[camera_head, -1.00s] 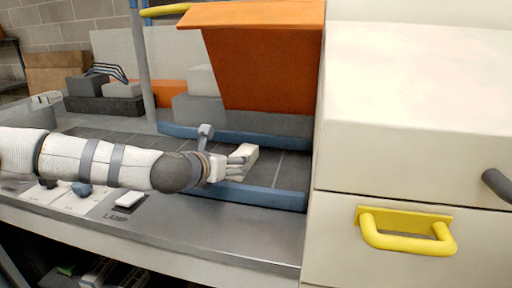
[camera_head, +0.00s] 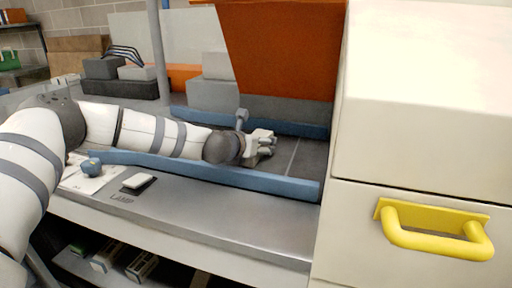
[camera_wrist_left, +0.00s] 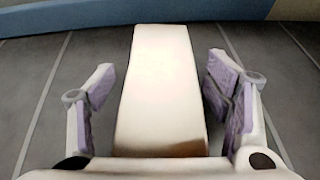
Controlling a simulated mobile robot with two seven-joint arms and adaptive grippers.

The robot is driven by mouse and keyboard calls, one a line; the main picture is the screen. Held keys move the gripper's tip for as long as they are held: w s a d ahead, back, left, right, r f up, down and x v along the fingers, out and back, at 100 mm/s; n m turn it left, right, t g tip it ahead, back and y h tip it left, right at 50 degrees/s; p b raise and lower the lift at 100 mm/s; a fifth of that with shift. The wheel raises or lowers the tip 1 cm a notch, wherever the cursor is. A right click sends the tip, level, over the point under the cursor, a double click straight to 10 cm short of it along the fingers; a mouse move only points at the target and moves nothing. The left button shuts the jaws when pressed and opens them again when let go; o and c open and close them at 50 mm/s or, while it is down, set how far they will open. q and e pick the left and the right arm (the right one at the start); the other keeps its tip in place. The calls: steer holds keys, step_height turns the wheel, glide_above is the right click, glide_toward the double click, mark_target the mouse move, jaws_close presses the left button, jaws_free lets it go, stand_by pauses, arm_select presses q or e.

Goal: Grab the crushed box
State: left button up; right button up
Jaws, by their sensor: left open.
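A cream, long box (camera_wrist_left: 162,85) lies on the dark grey surface in the left wrist view, with a brown patch at its near end. I cannot tell from here how crushed it is. My left gripper (camera_wrist_left: 164,105) is open, with one finger on each side of the box and a gap on both sides. In the head view my left gripper (camera_head: 265,146) is low over the dark lane between two blue rails, and it largely hides the box there. My right gripper is not in view.
A blue rail (camera_head: 215,174) runs in front of the lane, with another behind it. An orange panel (camera_head: 280,50) overhangs the lane. A cream cabinet with a yellow handle (camera_head: 435,232) stands at right. Grey blocks (camera_head: 120,88) sit at back left.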

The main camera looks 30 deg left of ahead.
arm_select(q)
steer(key=c, duration=1.3)
steer(key=shift+r, duration=0.1)
steer(key=shift+r, duration=0.1)
